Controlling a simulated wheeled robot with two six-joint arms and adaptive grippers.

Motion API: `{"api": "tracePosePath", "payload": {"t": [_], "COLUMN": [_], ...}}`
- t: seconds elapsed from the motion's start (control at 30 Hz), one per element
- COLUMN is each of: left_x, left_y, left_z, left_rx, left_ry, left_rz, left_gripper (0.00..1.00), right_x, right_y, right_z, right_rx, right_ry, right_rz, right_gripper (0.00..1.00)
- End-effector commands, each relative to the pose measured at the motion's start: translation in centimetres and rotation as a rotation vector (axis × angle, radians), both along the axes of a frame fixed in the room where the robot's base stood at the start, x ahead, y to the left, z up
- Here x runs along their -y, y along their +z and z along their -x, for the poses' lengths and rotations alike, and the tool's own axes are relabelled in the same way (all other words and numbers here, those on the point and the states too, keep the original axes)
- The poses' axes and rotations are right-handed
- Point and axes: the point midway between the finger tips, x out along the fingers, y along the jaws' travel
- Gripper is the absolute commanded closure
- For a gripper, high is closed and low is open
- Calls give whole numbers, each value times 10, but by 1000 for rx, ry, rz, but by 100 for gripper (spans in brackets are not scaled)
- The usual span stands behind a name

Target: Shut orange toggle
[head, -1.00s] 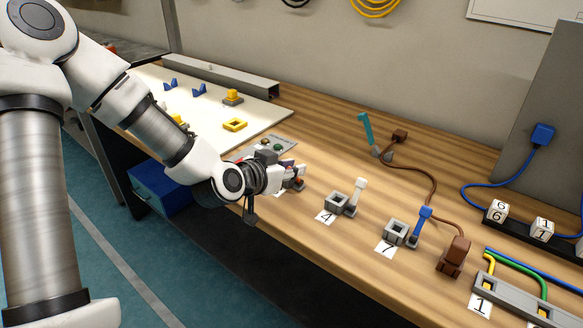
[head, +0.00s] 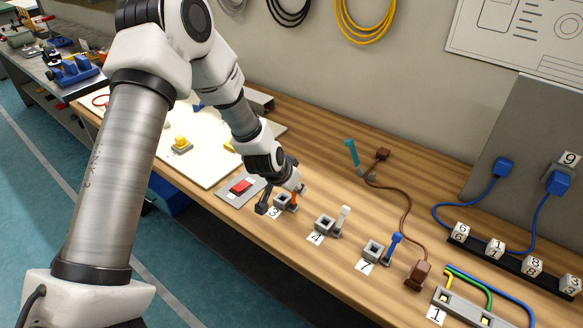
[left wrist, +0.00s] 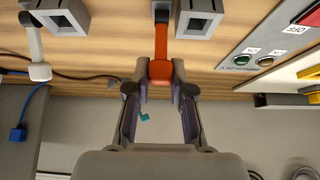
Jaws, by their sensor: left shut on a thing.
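The orange toggle (head: 294,199) stands up from its base beside a grey square socket (head: 281,203) with label 3, near the bench's front edge. In the left wrist view the toggle (left wrist: 160,45) runs from its base at the top down between my fingers. My left gripper (head: 297,187) is at the toggle's upper end; in the left wrist view the gripper (left wrist: 160,72) is shut on its thick orange end, a finger on each side. The gripper partly hides the toggle in the head view. My right gripper is in neither view.
A white toggle (head: 343,217) with label 4 and a blue toggle (head: 394,243) with label 7 stand to the right. A plate with a red switch (head: 241,186) lies to the left. A teal lever (head: 352,154) stands farther back.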

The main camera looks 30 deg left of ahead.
Motion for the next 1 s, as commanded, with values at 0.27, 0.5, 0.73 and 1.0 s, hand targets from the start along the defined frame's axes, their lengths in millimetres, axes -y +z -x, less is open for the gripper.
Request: {"api": "tracePosePath", "payload": {"t": [0.27, 0.5, 0.73, 1.0], "left_x": [1, 5, 3, 3], "left_y": [17, -8, -15, -14], "left_z": [-14, -24, -30, -32], "left_rx": [-208, -348, -462, -515], "left_ry": [-1, -8, 0, 0], "left_rz": [-19, -17, -36, -41], "left_gripper": [100, 100, 100, 100], "right_x": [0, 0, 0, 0], "right_y": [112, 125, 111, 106], "right_z": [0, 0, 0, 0], "right_rx": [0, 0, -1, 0], "right_ry": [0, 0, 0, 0], "right_rz": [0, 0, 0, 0], "right_gripper": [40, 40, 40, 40]}}
